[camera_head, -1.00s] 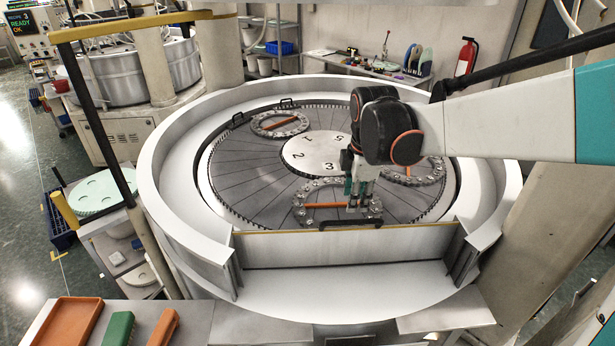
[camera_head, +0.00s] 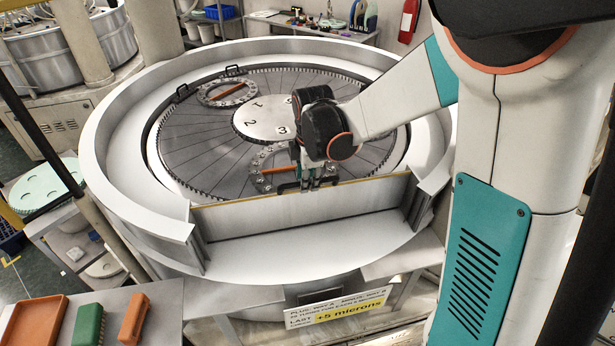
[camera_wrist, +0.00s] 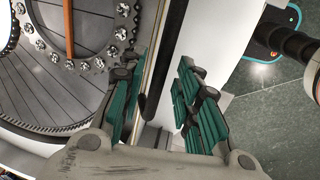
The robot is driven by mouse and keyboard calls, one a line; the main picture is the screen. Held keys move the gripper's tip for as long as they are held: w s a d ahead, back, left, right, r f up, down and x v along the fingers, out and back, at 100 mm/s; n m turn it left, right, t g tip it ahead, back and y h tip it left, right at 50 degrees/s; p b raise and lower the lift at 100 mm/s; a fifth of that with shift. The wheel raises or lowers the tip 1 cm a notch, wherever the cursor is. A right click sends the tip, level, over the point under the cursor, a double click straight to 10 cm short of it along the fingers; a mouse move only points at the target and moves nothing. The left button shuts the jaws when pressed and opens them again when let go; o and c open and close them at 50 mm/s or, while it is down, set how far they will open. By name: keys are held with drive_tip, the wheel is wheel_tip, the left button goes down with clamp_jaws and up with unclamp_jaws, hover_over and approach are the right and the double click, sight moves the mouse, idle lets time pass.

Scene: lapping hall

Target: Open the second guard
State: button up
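The guard (camera_head: 300,210) is a pale upright panel with a yellow top edge, standing closed across the front gap of the white ring wall. A black bar handle (camera_head: 287,188) is on its inner side, partly hidden by my gripper. My gripper (camera_head: 310,183) points down just behind the panel at the handle. In the wrist view my gripper (camera_wrist: 162,65) is open, with green-padded fingers apart. The black handle (camera_wrist: 150,95) and the panel's edge lie between them. I cannot tell whether a finger touches the handle.
Inside the ring is a toothed plate (camera_head: 190,130) with round carriers (camera_head: 226,92) and a numbered centre disc (camera_head: 262,120). An orange tray (camera_head: 35,322), a green block (camera_head: 88,324) and an orange block (camera_head: 134,316) lie on the front-left shelf. A sign (camera_head: 338,306) hangs below the ring.

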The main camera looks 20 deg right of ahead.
clamp_jaws()
drive_tip(key=shift+s, duration=0.1)
